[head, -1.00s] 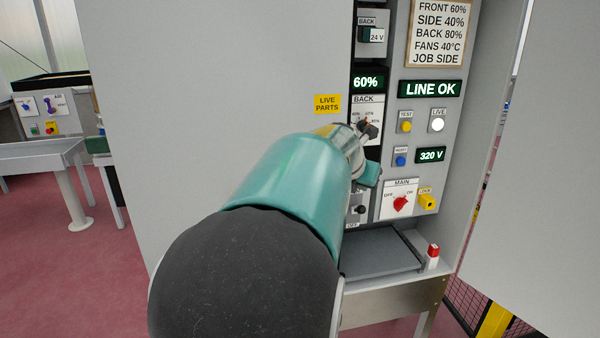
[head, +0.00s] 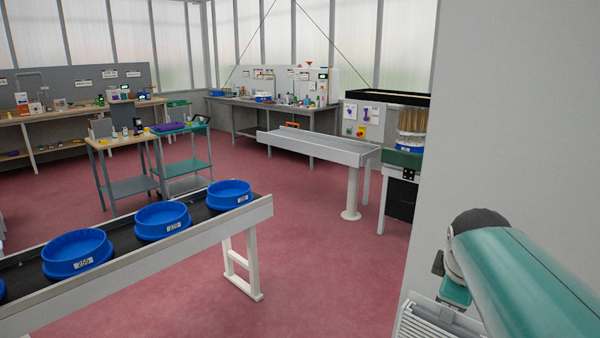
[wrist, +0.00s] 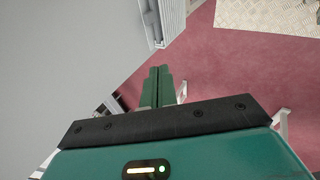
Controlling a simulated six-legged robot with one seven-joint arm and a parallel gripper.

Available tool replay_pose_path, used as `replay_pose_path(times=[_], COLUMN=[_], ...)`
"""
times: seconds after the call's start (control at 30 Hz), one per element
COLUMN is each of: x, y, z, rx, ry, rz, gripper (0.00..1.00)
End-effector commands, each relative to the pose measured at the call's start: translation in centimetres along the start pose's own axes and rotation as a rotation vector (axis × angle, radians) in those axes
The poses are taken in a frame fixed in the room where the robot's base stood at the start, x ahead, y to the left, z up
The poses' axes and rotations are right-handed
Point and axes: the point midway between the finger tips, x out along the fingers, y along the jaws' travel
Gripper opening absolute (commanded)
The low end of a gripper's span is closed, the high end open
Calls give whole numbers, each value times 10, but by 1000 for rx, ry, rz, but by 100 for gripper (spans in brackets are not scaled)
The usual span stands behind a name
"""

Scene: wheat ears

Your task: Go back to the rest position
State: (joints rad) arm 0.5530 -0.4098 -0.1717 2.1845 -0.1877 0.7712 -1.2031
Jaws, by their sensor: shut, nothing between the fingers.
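My gripper (wrist: 160,87) shows in the wrist view as two green fingers closed together, with nothing between them. It hangs over the red floor (wrist: 235,80), beside a grey surface at the left. In the head view my teal arm is at the lower right, close to a grey wall panel (head: 490,120); the fingers cannot be made out there.
A conveyor (head: 262,212) with blue numbered bowls (head: 163,222) runs along the lower left. A grey bench (head: 330,150) stands ahead, beside a station with wheat ears (head: 411,120). A small cart (head: 128,186) and worktables are farther back. Red floor (head: 310,235) between them is open.

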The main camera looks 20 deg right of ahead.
Motion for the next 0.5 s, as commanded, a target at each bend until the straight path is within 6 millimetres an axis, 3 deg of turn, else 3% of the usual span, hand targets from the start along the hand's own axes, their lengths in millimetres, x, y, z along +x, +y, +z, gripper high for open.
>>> replay_pose_path(times=[0.03, 0.2, 0.33, 0.5], x=[-8, -33, -54, -73], y=[-22, -102, -166, -228], z=[-30, -98, -130, -144], rx=[53, 282, 447, 604], ry=[54, 171, 214, 216], rz=[-20, -137, -248, -362], gripper=[0, 0, 0, 0])
